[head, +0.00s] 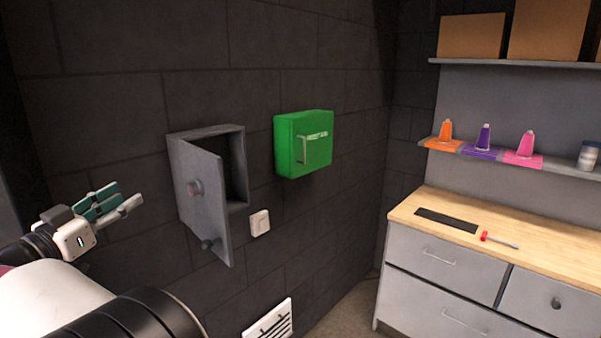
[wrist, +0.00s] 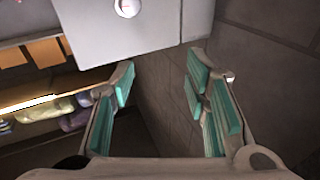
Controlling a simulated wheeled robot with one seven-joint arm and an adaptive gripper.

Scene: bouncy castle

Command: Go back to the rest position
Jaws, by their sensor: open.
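My gripper (head: 122,203) is at the left of the head view, in front of the dark block wall and to the left of the grey wall box. In the wrist view my gripper (wrist: 162,92) has its two teal-padded fingers apart with nothing between them. The grey wall box (head: 238,165) has its door (head: 207,195) swung open, with a red-tipped knob on it. The box's inside is dark and I cannot make out any contents. A light grey panel with a round knob (wrist: 127,7) shows just beyond the fingertips in the wrist view; it looks like this door.
A green box (head: 303,145) with a handle hangs on the wall, a white switch (head: 260,222) below it. A wooden-topped drawer cabinet (head: 550,245) stands right, bearing a red-handled screwdriver (head: 499,240). Coloured cones stand on a shelf (head: 560,166) above. Some floor (head: 345,312) is clear.

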